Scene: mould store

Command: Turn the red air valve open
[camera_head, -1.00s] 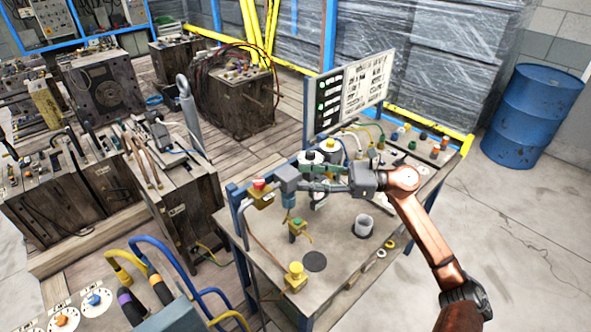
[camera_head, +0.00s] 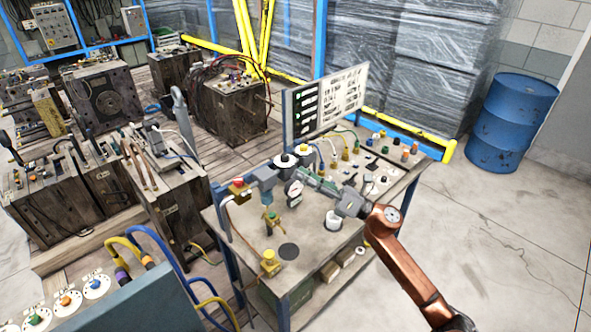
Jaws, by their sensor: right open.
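A small red top (camera_head: 236,182) on a yellow body sits at the bench's left edge; I cannot tell whether it is the air valve or a push button. Beside it stands a blue-grey air fitting (camera_head: 265,178) with a round white gauge (camera_head: 293,190) on its right. My right gripper (camera_head: 308,180) is open and empty, reaching in from the right above the bench. Its fingers point left near the gauge, apart from the red top. My left gripper is out of view.
A sign board (camera_head: 325,102) stands at the bench's back, with several coloured knobs (camera_head: 385,150) near it. A white cup (camera_head: 333,220) stands below my right wrist. A yellow fitting (camera_head: 269,262) is at the front. The bench top (camera_head: 300,235) between them is mostly clear.

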